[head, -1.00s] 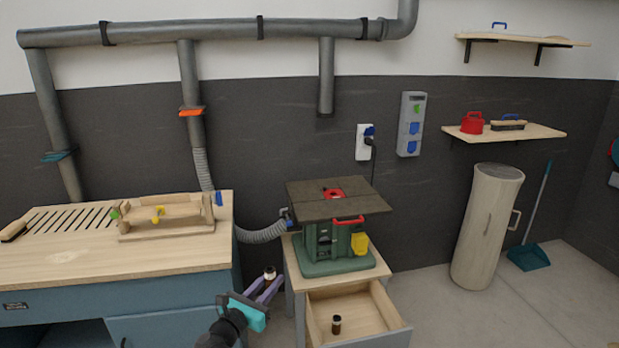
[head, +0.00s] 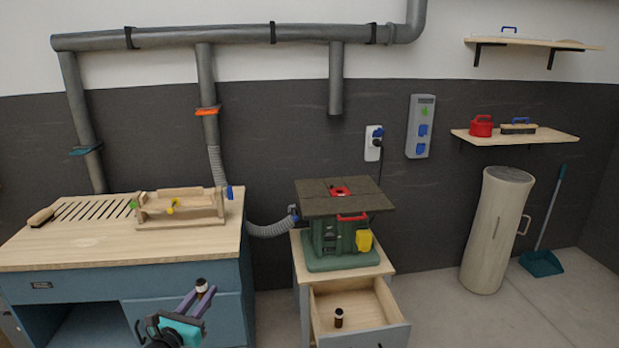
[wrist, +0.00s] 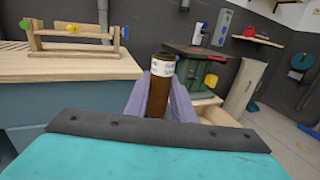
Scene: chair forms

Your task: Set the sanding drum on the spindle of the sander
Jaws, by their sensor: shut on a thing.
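My gripper (head: 197,299) is at the lower left of centre in the head view, in front of the blue workbench. It is shut on a small brown sanding drum with a white printed band at its top. The drum (wrist: 158,95) stands upright between the purple fingers in the wrist view, and its top shows in the head view (head: 201,286). The green sander (head: 330,238) with a dark table top and a red ring (head: 340,190) stands on a wooden cabinet, to the right of my gripper and apart from it. I cannot make out the spindle clearly.
A drawer (head: 378,312) below the sander is open and holds another small brown drum (head: 338,317). The workbench (head: 100,256) on the left carries a wooden jig (head: 180,219). A grey hose (head: 270,229) runs between bench and sander. Open floor lies right of the cabinet.

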